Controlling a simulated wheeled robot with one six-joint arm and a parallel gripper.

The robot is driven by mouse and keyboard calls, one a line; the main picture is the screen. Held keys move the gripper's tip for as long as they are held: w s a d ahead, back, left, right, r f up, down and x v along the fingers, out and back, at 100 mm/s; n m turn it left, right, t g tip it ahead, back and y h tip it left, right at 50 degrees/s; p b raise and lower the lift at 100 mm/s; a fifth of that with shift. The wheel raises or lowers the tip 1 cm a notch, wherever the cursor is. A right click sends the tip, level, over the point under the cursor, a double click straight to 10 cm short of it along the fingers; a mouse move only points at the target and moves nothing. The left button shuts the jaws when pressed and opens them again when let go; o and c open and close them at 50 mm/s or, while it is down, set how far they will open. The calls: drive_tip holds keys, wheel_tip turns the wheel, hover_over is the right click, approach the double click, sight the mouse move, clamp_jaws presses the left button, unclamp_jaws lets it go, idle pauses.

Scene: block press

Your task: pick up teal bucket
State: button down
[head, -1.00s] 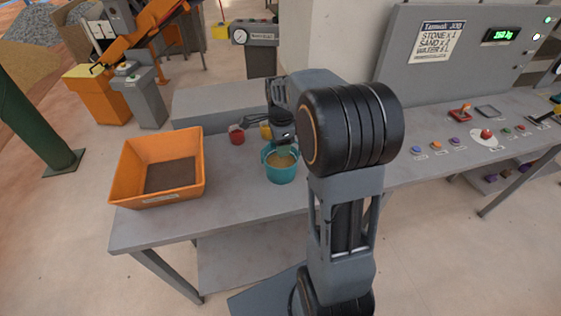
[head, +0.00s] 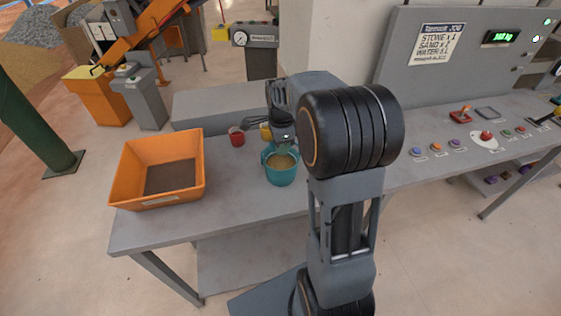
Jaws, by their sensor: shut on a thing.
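The teal bucket (head: 281,176) stands upright on the grey table, just right of the orange tray. It holds a tan, sand-like fill. My gripper (head: 282,148) is at the bucket's back rim, reaching down from above, and is shut on the bucket. The fingertips are small and partly hidden behind the rim. I cannot tell any gap between the bucket's base and the table.
An orange tray (head: 125,182) with dark contents sits on the table's left. A red cup (head: 237,137) and a yellow thing (head: 265,132) stand behind the bucket. A control panel with buttons (head: 487,135) is on the right. The table front is clear.

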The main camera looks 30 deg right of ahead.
drive_tip(key=shift+r, duration=0.1)
drive_tip(key=shift+r, duration=0.45)
wheel_tip(320, 180, up, 2)
drive_tip(key=shift+r, duration=0.1)
drive_tip(key=s+d+r+p, duration=0.2)
drive_tip(key=s+r, duration=1.1)
drive_tip(key=r, duration=0.2)
drive_tip(key=shift+s+d+p, duration=0.3)
drive_tip(key=shift+s, duration=0.1)
drive_tip(key=shift+a+f, duration=0.1)
drive_tip(key=shift+f, duration=0.05)
